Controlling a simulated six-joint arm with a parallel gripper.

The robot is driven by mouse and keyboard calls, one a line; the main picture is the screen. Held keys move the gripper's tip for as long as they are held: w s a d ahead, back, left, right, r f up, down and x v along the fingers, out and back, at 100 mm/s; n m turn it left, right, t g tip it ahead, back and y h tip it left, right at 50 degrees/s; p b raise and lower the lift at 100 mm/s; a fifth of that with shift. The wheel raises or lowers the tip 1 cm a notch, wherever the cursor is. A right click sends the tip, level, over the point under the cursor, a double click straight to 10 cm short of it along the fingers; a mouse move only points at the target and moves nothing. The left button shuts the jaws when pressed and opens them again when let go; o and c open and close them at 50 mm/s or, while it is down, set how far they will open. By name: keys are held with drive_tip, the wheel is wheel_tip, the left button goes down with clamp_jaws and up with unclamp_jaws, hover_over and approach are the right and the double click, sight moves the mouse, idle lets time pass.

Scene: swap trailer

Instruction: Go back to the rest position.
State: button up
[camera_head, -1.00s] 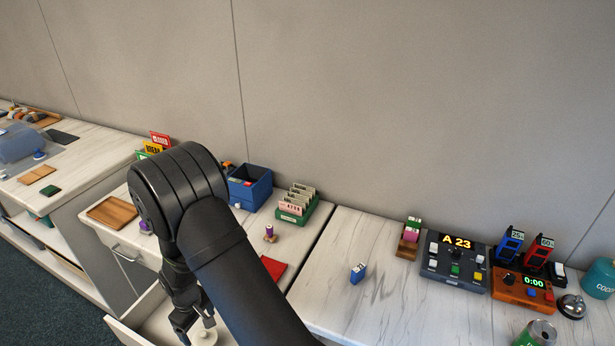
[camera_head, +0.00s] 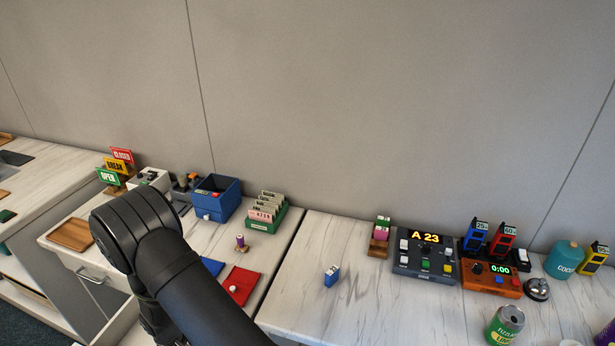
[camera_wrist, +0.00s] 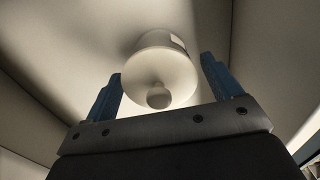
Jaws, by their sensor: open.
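My gripper (camera_wrist: 162,65) is open in the wrist view, with its two blue fingers apart. A white, round object with a small knob (camera_wrist: 160,82) shows between and beyond the fingers. I cannot tell whether they touch it. It appears to be inside a pale drawer or box (camera_wrist: 60,50). In the head view my arm crosses the lower left and hides most of the open drawer (camera_head: 118,328). The fingers are not clearly seen there.
A blue bin (camera_head: 216,198), a green card rack (camera_head: 266,212) and a red cloth (camera_head: 240,284) are on the counter right of my arm. A small blue box (camera_head: 331,275) stands alone. Devices, including an A 23 display (camera_head: 425,254), fill the right. The wall behind is bare.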

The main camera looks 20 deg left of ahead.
drive_tip(key=shift+f, duration=0.1)
drive_tip(key=shift+f, duration=0.25)
wheel_tip(320, 180, up, 11)
drive_tip(key=shift+r, duration=0.15)
wheel_tip(320, 180, down, 13)
drive_tip(key=shift+r, duration=0.15)
wheel_tip(320, 180, up, 33)
drive_tip(key=w+d, duration=0.1)
drive_tip(key=w, duration=0.1)
drive_tip(key=shift+d, duration=0.3)
idle(0.7)
drive_tip(key=shift+w, duration=0.1)
